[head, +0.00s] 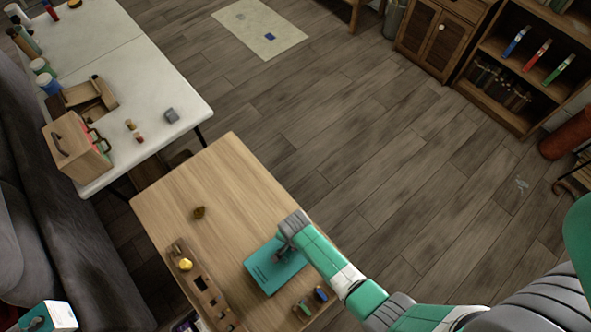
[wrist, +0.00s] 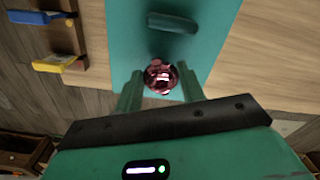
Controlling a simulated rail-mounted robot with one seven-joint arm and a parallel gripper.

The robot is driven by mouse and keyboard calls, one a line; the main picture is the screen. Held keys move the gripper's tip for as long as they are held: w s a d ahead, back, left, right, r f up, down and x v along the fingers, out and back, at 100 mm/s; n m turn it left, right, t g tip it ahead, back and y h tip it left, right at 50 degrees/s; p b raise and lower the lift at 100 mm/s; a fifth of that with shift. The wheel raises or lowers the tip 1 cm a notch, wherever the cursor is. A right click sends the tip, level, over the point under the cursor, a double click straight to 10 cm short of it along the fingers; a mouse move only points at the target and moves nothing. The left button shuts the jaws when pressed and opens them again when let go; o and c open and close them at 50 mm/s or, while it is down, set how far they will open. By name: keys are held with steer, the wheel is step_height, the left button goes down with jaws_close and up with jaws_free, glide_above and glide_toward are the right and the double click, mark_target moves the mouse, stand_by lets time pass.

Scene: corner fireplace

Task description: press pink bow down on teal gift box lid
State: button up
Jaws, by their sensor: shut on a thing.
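The teal gift box (head: 268,270) sits on the wooden table near its right edge; its lid (wrist: 125,45) fills the middle of the wrist view. The pink bow (wrist: 160,76) is shiny and lies between my gripper's fingertips (wrist: 161,88), over the lid. My gripper is shut on the bow. Whether the bow touches the lid cannot be told. In the head view my gripper (head: 282,252) is over the box's upper right part, and the bow is hidden there. A dark teal oblong piece (wrist: 173,23) is on the lid beyond the bow.
On the wooden table (head: 225,180), a wooden holder (head: 200,285) with a yellow item stands left of the box. A small brown object (head: 199,212) lies farther back. Blue (head: 321,294) and green pieces are near the right edge. The table's back half is mostly clear.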

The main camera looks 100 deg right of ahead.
steer(key=shift+f+b, duration=0.35)
steer(key=shift+f, duration=0.05)
stand_by(0.5)
steer(key=o, duration=0.8)
steer(key=shift+o, duration=0.2)
step_height(320, 180, up, 8)
steer(key=shift+f+p, duration=0.1)
steer(key=shift+p, duration=0.7)
